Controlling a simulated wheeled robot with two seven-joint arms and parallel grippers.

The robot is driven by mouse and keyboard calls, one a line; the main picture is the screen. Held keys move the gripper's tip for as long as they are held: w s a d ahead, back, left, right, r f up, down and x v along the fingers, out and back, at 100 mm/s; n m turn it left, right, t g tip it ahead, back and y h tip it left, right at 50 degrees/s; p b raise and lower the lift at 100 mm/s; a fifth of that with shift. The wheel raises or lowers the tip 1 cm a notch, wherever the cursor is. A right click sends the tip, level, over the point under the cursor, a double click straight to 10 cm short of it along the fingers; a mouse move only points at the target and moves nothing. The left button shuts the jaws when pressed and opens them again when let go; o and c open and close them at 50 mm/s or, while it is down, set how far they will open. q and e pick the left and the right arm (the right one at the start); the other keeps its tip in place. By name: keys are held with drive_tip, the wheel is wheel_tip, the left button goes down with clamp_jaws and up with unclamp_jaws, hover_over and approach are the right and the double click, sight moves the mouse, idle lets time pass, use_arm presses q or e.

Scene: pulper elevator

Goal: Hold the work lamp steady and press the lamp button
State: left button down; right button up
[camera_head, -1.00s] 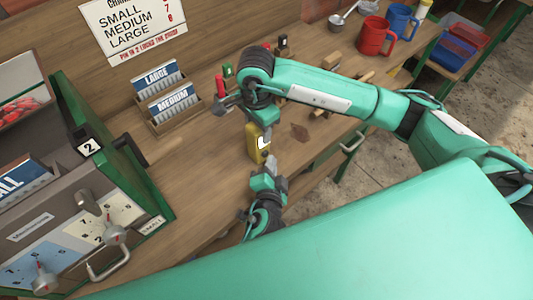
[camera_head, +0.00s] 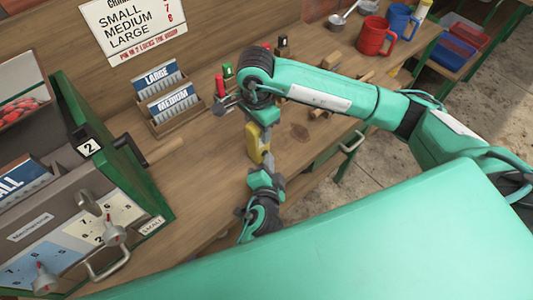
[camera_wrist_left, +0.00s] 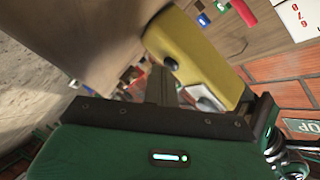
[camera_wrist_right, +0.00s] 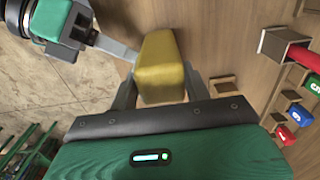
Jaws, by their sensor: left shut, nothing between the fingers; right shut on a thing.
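The work lamp (camera_head: 253,143) is a yellow block held above the bench. It also shows in the left wrist view (camera_wrist_left: 200,60) and the right wrist view (camera_wrist_right: 160,65). My right gripper (camera_wrist_right: 160,95) is shut on the lamp, with a finger on either side of it. My left gripper (camera_head: 268,162) is shut and empty just below the lamp in the head view. In the right wrist view its fingertips (camera_wrist_right: 130,53) reach the lamp's left side. A dark round button (camera_wrist_left: 171,63) shows on the lamp near my left fingers. I cannot tell whether they touch it.
The wooden bench (camera_head: 205,165) has free room left of the lamp. Card holders marked LARGE and MEDIUM (camera_head: 170,98) stand behind. A grey machine with a green panel (camera_head: 105,170) is at left. Red (camera_head: 375,36) and blue (camera_head: 400,20) mugs stand at the back right.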

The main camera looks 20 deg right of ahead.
use_arm(q)
drive_tip(key=shift+s, duration=0.1)
drive_tip(key=shift+s+d, duration=0.35)
drive_tip(key=shift+s, duration=0.45)
drive_tip(key=s, duration=0.1)
drive_tip(key=s+d, duration=0.1)
drive_tip(key=s, duration=0.2)
drive_tip(key=shift+s+d, duration=0.3)
drive_tip(key=shift+s, duration=0.05)
idle(0.3)
use_arm(e)
drive_tip(key=o, duration=1.2)
drive_tip(key=shift+r, duration=0.1)
wheel_tip(320, 180, up, 12)
drive_tip(key=shift+f, duration=0.1)
